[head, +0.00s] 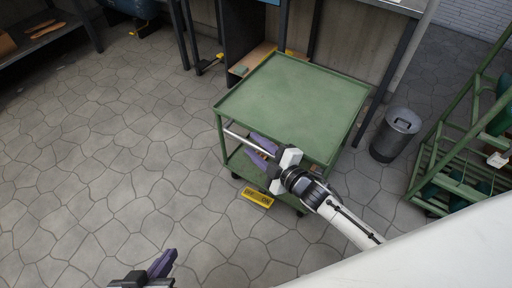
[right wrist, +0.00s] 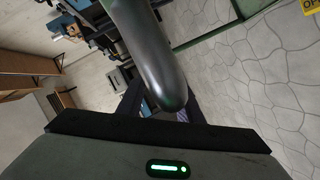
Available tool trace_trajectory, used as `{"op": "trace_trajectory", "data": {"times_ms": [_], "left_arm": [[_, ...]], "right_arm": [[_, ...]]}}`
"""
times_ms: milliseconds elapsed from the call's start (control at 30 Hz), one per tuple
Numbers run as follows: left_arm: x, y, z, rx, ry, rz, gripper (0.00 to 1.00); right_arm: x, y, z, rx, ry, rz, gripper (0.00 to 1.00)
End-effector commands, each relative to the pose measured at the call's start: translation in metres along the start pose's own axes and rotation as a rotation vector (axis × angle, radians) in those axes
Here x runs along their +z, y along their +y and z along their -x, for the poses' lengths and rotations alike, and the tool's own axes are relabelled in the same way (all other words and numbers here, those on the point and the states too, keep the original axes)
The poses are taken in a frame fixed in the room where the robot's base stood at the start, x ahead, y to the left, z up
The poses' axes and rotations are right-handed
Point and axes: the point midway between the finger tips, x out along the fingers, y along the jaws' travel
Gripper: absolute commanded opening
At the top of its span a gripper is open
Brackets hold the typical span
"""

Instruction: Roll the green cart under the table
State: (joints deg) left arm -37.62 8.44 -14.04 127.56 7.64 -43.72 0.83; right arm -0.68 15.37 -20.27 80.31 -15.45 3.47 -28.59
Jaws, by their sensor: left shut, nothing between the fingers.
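The green cart (head: 300,95) stands with its back end close to the table and the dark panel behind it. Its flat top is empty, and a pale handle bar (head: 238,138) runs along its near-left side. My right gripper (head: 261,152) is at this handle, its purple fingers apart on either side of the bar. In the right wrist view the grey bar (right wrist: 155,60) passes close in front of the fingers; contact cannot be told. My left gripper (head: 163,264) is shut and empty above the floor at the bottom left. The table (head: 398,6) shows only partly at the top.
A dark grey bin (head: 396,135) stands right of the cart, beside a table leg. A green rack (head: 465,150) is further right. A yellow sign (head: 257,197) lies on the floor at the cart's near side. A shelf (head: 45,35) is at the far left. The left floor is clear.

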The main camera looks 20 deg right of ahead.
Motion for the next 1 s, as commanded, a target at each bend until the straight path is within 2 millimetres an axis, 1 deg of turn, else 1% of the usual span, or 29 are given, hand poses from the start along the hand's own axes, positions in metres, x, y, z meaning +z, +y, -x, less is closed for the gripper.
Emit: {"op": "trace_trajectory", "data": {"times_ms": [167, 200, 267, 300, 367, 400, 633, 767, 867, 1000], "left_arm": [[0.000, 0.000, 0.000, 0.001, 0.000, 0.000, 0.00], [0.000, 0.000, 0.000, 0.001, 0.000, 0.000, 0.00], [0.000, 0.000, 0.000, 0.001, 0.000, 0.000, 0.00], [-0.001, 0.000, 0.000, 0.001, 0.001, 0.000, 0.00], [-0.001, 0.000, 0.000, 0.000, 0.001, 0.000, 0.00], [-0.001, 0.000, 0.000, 0.000, 0.001, 0.000, 0.00], [-0.001, 0.000, 0.000, 0.000, 0.001, 0.000, 0.00], [0.000, 0.000, -0.001, 0.001, 0.000, 0.000, 0.00], [0.003, 0.000, -0.002, 0.003, -0.006, 0.000, 0.00], [0.008, 0.001, -0.004, 0.008, -0.024, -0.001, 0.00]], "right_arm": [[0.000, 0.000, 0.000, 0.000, 0.000, 0.000, 0.33], [0.000, 0.000, 0.000, 0.000, 0.000, 0.000, 0.29], [0.000, 0.000, 0.000, 0.000, 0.000, 0.000, 0.19], [0.000, 0.000, 0.000, 0.000, 0.000, 0.000, 0.12], [0.000, 0.000, 0.000, 0.000, 0.000, 0.000, 0.02], [0.000, 0.000, 0.000, 0.000, 0.000, 0.000, 0.00], [0.001, 0.000, 0.000, 0.000, 0.000, 0.001, 0.00], [0.006, 0.004, -0.002, 0.000, 0.000, 0.004, 0.00], [0.015, 0.011, -0.005, 0.001, -0.001, 0.007, 0.00], [0.036, 0.026, -0.012, 0.003, -0.004, 0.010, 0.00]]}}
